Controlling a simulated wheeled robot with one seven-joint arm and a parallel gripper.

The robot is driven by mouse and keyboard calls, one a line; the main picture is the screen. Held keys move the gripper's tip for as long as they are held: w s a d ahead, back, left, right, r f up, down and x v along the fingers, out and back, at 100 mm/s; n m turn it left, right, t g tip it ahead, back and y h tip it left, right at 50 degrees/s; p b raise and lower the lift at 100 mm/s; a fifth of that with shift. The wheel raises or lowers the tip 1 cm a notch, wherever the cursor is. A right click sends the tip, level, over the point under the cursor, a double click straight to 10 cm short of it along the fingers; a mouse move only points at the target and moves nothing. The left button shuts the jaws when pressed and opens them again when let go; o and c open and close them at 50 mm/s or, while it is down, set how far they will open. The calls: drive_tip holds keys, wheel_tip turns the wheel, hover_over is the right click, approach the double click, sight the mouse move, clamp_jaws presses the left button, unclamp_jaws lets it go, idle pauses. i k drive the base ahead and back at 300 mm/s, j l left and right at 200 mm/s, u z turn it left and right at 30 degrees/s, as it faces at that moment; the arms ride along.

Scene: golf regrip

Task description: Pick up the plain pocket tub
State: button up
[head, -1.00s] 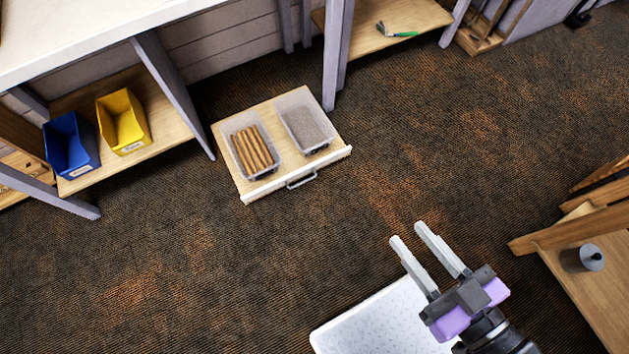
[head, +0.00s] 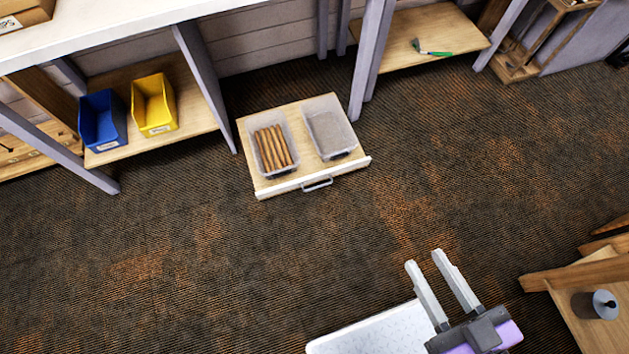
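Two clear tubs sit side by side in a pulled-out wooden drawer. The left tub (head: 290,172) holds several brown sticks. The right tub (head: 331,135) has a grey, speckled inside or fill and no sticks; I cannot tell if it is empty. No word on either tub is readable, so I cannot be sure which is the plain pocket tub. My gripper (head: 426,260) is open and empty, its two pale fingers apart. In the picture it is below and right of the drawer, well clear of both tubs.
The drawer (head: 262,186) has a white front with a grey handle (head: 317,184). Blue (head: 103,121) and yellow (head: 154,104) bins stand on a shelf at left. A green-handled tool (head: 432,51) lies on another shelf. A wooden bench (head: 585,332) is at right. Carpet between is clear.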

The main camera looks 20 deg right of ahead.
sight(333, 136)
drive_tip(key=i+l, duration=0.25)
drive_tip(key=i, duration=0.25)
drive_tip(key=i+l, duration=0.25)
drive_tip(key=i, duration=0.25)
drive_tip(key=i+l, duration=0.25)
drive_tip(key=i, duration=0.25)
